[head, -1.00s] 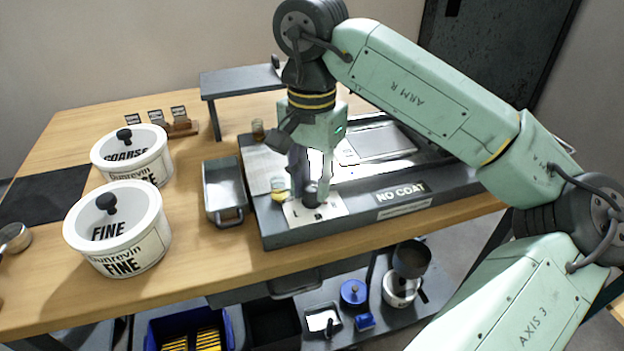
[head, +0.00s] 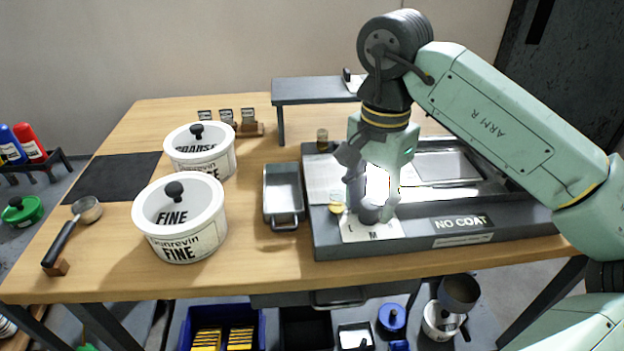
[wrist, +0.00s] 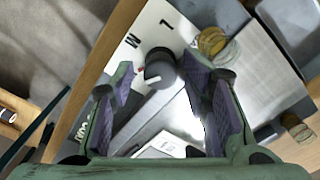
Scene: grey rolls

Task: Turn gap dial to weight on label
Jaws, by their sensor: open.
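The gap dial (wrist: 160,68) is a dark round knob on a white plate (head: 388,230) at the machine's front left corner. The letters L and M show on the plate; the rest is hidden by the knob and gripper. A light mark shows on the knob's lower side in the wrist view, but its setting is unclear. My gripper (head: 375,205) points down over the dial. In the wrist view my gripper (wrist: 163,85) is open, with a purple-padded finger on each side of the knob; contact is unclear. A NO COAT label (head: 461,222) is on the machine's front; no weight is readable there.
A metal tray (head: 283,222) stands left of the machine. Two white tubs, FINE (head: 180,245) and COARSE (head: 203,165), stand further left. A small brass-coloured piece (head: 336,207) lies near the dial. A dark raised shelf (head: 310,91) stands behind.

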